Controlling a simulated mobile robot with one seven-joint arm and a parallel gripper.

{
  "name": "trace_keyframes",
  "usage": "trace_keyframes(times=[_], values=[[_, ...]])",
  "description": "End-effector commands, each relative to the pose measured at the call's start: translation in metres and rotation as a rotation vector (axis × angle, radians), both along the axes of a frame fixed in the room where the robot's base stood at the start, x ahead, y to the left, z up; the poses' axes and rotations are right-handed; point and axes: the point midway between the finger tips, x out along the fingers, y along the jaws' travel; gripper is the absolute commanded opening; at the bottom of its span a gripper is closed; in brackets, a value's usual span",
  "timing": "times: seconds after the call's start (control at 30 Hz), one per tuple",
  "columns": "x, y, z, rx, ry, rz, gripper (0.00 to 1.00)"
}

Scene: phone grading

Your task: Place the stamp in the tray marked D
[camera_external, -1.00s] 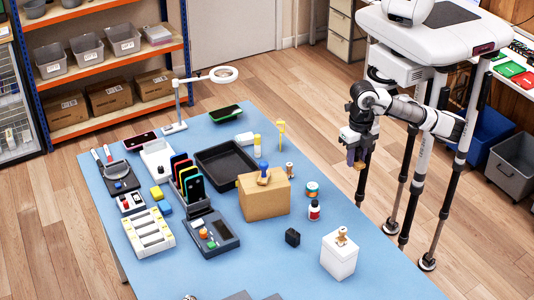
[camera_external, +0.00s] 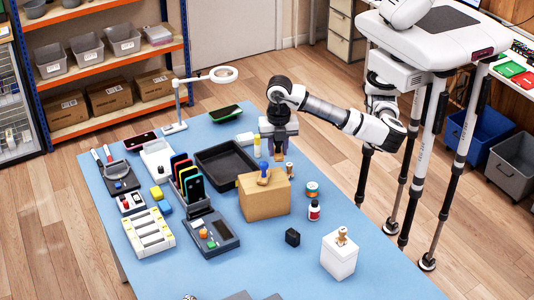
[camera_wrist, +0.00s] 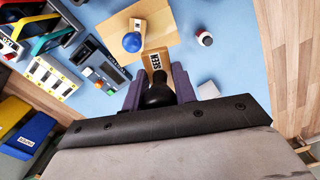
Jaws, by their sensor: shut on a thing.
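My gripper (camera_external: 278,150) is over the far right part of the blue table, just beyond the cardboard box. In the wrist view its purple fingers (camera_wrist: 158,88) are shut on a stamp with a black handle (camera_wrist: 158,95) and a wooden, lettered base (camera_wrist: 154,62). In the external view the held stamp is mostly hidden by the fingers. A dark, empty tray (camera_external: 222,147) lies left of my gripper; I can read no D on it. Another stamp with a blue knob (camera_external: 264,176) stands on the cardboard box (camera_external: 262,204).
A white box (camera_external: 339,258) with a wooden stamp (camera_external: 342,236) on top stands near the right edge. A red-and-white bottle (camera_external: 314,211), a teal-banded jar (camera_external: 312,188) and a small black block (camera_external: 292,237) are nearby. A phone rack (camera_external: 197,204) and a magnifier lamp (camera_external: 224,75) stand left.

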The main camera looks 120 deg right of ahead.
Motion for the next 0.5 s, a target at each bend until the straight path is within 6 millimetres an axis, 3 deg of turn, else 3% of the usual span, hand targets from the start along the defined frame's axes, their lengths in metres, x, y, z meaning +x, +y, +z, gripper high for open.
trace_keyframes(times=[0.03, 0.2, 0.5], values=[[0.01, -0.024, -0.005, -0.001, 0.0, -0.039, 0.05], [0.034, -0.097, -0.016, 0.002, -0.001, -0.147, 0.05], [0.048, -0.223, -0.033, 0.013, -0.007, -0.321, 0.05]])
